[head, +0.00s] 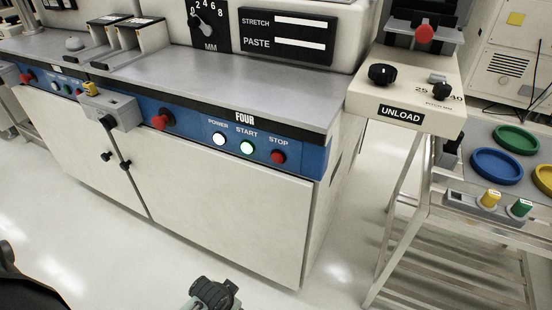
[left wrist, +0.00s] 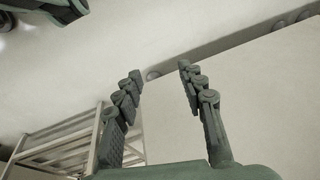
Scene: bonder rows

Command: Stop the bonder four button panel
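A gripper part at the bottom middle of the head view, apparently my left, is low in front of the cabinet, well away from the STOP button. A dark green part of mine, perhaps the right gripper, is cut off at the wrist view's top left.
The white cabinet (head: 225,205) has a grey worktop (head: 210,85). A grey box (head: 113,110) juts out left of the red knob. The UNLOAD stand (head: 440,100) and a metal rack (head: 450,225) with coloured dishes stand on the right. Floor in front is clear.

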